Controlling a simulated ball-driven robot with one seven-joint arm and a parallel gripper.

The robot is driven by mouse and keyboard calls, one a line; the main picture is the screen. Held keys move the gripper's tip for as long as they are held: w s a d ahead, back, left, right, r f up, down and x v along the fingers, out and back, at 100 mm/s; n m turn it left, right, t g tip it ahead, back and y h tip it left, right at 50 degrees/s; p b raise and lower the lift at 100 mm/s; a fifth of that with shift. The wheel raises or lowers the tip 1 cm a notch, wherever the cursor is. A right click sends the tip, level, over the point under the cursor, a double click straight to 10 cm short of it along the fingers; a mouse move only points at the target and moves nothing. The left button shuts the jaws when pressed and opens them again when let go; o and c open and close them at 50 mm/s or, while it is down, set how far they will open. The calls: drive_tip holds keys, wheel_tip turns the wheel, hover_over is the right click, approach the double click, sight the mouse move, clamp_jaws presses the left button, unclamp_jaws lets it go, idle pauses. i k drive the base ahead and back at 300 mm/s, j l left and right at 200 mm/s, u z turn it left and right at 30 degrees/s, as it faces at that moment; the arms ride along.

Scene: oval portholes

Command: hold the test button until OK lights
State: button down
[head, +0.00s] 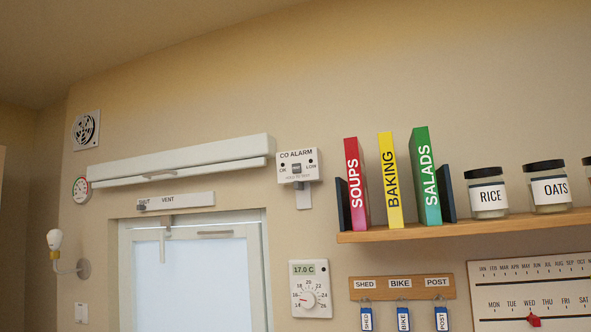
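The CO alarm (298,167) is a white box high on the wall, right of the long white vent hood and left of the book shelf. A dark grey test button (296,169) sits at its middle, with small print under it. A dark indicator marked OK is left of the button and one marked LOW is right of it; neither looks lit. A small white bracket sits below the box. My gripper is not in view, and nothing is seen touching the button.
A wooden shelf (470,229) with books and jars juts out at right. A thermostat (310,289) and a key rack (402,287) are below. A window (190,275) with a vent slider (176,202) is lower left. A bulb lamp (56,240) sticks out at far left. The wall above the alarm is bare.

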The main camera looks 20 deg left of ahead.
sight(297, 167)
drive_tip(key=i+j, duration=0.35)
drive_tip(key=i+j+z, duration=0.1)
drive_tip(key=i+j, duration=0.25)
drive_tip(key=i+j+z, duration=0.1)
drive_tip(key=i+j, duration=0.25)
drive_tip(key=j, duration=0.2)
drive_tip(key=i+j, duration=0.3)
drive_tip(key=j, duration=0.15)
drive_tip(key=i+j+z, duration=0.1)
drive_tip(key=i+j, duration=0.55)
drive_tip(key=j, duration=0.3)
drive_tip(key=l+z, duration=0.05)
